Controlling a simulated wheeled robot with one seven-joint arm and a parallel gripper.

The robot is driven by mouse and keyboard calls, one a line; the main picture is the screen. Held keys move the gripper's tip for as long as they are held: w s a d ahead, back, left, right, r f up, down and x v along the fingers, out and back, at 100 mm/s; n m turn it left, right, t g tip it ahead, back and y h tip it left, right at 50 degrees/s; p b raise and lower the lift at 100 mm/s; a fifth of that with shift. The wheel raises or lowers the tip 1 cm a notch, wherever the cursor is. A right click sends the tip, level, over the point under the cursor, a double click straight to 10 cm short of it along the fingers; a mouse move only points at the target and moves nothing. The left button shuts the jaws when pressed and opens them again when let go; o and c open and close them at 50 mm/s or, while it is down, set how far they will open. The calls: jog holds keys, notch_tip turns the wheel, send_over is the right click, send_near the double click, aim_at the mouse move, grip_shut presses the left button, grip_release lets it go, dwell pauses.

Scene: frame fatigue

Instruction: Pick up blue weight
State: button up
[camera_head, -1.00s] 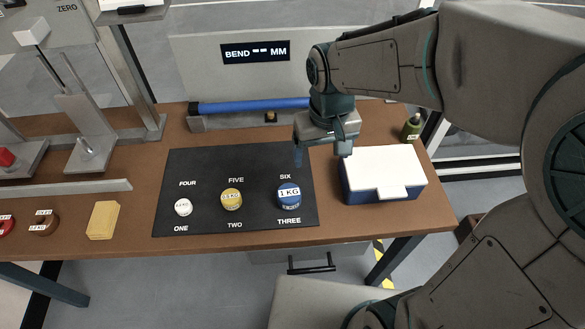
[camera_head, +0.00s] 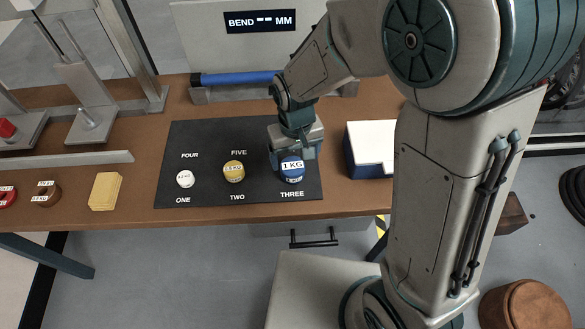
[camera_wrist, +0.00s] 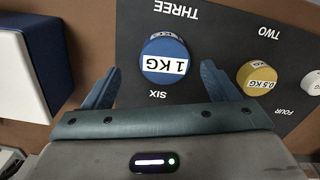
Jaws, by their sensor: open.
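The blue weight (camera_head: 292,171) is a short cylinder with a white "1 KG" label. It stands on the black mat (camera_head: 215,133) between the words SIX and THREE. In the wrist view the blue weight (camera_wrist: 165,58) lies ahead of and between the two blue fingertips. My gripper (camera_head: 292,158) is open and empty, close behind and above the weight in the head view; the word SIX is hidden there. In the wrist view my gripper (camera_wrist: 160,78) shows its fingers spread wider than the weight. I cannot tell whether a finger touches it.
A yellow 0.5 KG weight (camera_head: 234,171) and a small white weight (camera_head: 185,179) stand on the mat to the left. A white-lidded blue box (camera_head: 368,150) is right of the mat. A blue bar (camera_head: 240,78) lies behind. A yellow block (camera_head: 105,191) is farther left.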

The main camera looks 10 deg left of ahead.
aim_at(293, 165)
jog(key=shift+s+a+f, duration=0.1)
jog(key=shift+a+f, duration=0.05)
jog(key=shift+f, duration=1)
jog(key=shift+a+f, duration=0.15)
jog(key=shift+f, duration=1)
jog(key=shift+r, duration=0.1)
grip_shut()
